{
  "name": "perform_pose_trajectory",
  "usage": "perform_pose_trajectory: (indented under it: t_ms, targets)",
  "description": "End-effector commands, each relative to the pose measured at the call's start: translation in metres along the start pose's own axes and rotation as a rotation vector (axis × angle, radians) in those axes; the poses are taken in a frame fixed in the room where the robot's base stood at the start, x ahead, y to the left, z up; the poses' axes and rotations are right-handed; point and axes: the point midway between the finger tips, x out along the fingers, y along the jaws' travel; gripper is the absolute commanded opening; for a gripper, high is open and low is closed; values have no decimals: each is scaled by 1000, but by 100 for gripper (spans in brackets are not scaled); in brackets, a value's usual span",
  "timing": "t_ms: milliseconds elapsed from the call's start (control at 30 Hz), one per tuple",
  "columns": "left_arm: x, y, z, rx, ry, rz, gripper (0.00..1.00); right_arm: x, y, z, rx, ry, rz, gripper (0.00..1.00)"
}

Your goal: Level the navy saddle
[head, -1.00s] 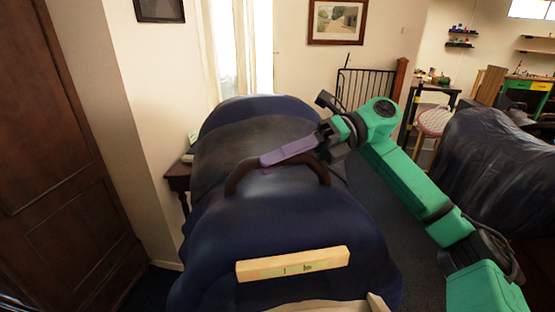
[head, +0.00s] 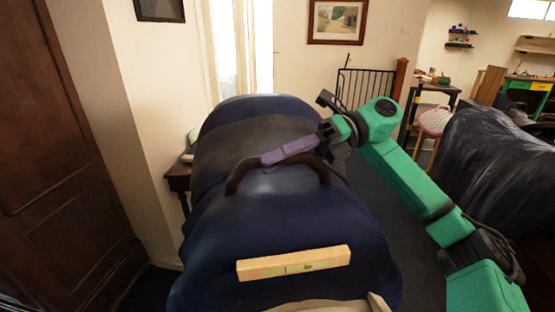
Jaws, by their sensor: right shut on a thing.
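The navy saddle (head: 285,220) fills the middle of the head view, with a dark grey area on top and a dark brown arched bar (head: 237,178) across it. A pale wooden spirit level (head: 294,263) lies on its near face, its right end a little higher in the picture. My right gripper (head: 326,138) is at the upper right of the saddle, shut on a lilac strip (head: 288,151). The strip reaches left over the arched bar; I cannot tell whether they touch. The gripper's fingertips are partly hidden. My left gripper is not in view.
A small dark side table (head: 178,178) stands left behind the saddle, near a brown wardrobe (head: 60,160). A dark-covered bulky shape (head: 490,165) and a round stool (head: 434,121) are at the right. Dark floor is clear between the saddle and the covered shape.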

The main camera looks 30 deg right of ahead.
Motion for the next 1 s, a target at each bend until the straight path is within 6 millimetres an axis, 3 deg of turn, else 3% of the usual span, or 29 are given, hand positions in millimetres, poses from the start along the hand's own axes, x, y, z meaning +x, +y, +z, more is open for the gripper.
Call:
perform_pose_trajectory:
  t_ms: [133,400,433,500,833,1000]
  targets:
    - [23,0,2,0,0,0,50,-10,-7,-8,-9,-16,28,0]
    - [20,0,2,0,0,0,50,-14,-2,-6,-9,-18,34,0]
    - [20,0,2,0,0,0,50,-14,-2,-6,-9,-18,34,35]
    - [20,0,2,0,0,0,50,-14,-2,-6,-9,-19,34,57]
    - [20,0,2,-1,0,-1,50,-16,-1,-5,-10,-23,34,57]
    - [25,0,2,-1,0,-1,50,-34,-3,-5,-10,-26,33,57]
